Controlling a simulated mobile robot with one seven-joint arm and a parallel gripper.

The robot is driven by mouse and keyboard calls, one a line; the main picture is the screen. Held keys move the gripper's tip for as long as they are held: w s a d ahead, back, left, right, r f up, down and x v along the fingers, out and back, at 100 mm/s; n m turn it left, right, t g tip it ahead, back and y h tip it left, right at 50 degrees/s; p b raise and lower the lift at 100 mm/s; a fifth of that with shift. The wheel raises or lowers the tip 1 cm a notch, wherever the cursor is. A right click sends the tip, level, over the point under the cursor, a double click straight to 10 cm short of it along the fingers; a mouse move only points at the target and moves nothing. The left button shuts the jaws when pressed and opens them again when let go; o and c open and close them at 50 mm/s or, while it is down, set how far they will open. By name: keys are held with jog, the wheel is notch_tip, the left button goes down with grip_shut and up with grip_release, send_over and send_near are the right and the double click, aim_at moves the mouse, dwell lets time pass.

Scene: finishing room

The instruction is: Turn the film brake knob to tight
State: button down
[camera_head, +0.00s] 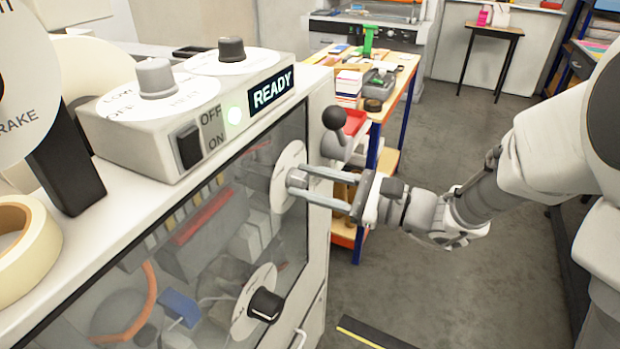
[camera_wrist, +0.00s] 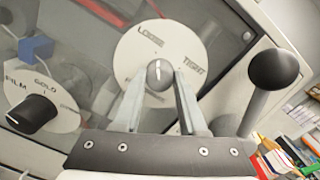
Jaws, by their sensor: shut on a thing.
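A grey knob sits on a round white dial (camera_wrist: 140,55) marked LOOSE and TIGHT on the machine's glass front. In the head view the knob (camera_head: 297,179) is seen from the side. My gripper (camera_wrist: 160,82) is shut on this knob, one finger on each side. A white line on the knob points up in the wrist view, nearer LOOSE than TIGHT. A second white dial (camera_head: 15,95) at the head view's left edge reads BRAKE, with lettering cut off. It is mostly out of frame, so I cannot tell which full name it bears.
A ball-topped lever (camera_head: 335,118) stands close beside my gripper. Below is a black FILM/GOLD knob (camera_head: 265,305). The machine's top carries two knobs, an ON/OFF switch (camera_head: 188,146) and a lit READY sign (camera_head: 272,89). A tape roll (camera_head: 45,250) lies at left. A cluttered bench (camera_head: 400,75) stands behind.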

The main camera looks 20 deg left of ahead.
jog(key=m+p, duration=0.3)
jog(key=m, duration=0.1)
jog(key=shift+r, duration=0.2)
jog(key=m+p, duration=0.9)
jog(key=p, duration=0.1)
jog(key=shift+m+t, duration=0.3)
jog(key=m+p, duration=0.1)
jog(key=p, duration=0.1)
jog(key=m+p, duration=0.2)
jog(key=shift+s+f+m+y, duration=0.1)
jog(key=shift+f+m+y, duration=0.05)
jog(key=shift+m+y, duration=0.15)
jog(key=shift+f, duration=0.1)
jog(key=shift+c, duration=2.3)
grip_release()
jog(key=s+d+b, duration=0.1)
jog(key=d+b, duration=0.1)
jog(key=d, duration=1.5)
jog(key=shift+s+d+f, duration=0.2)
jog(key=shift+s+f, duration=0.05)
jog(key=shift+f, duration=0.15)
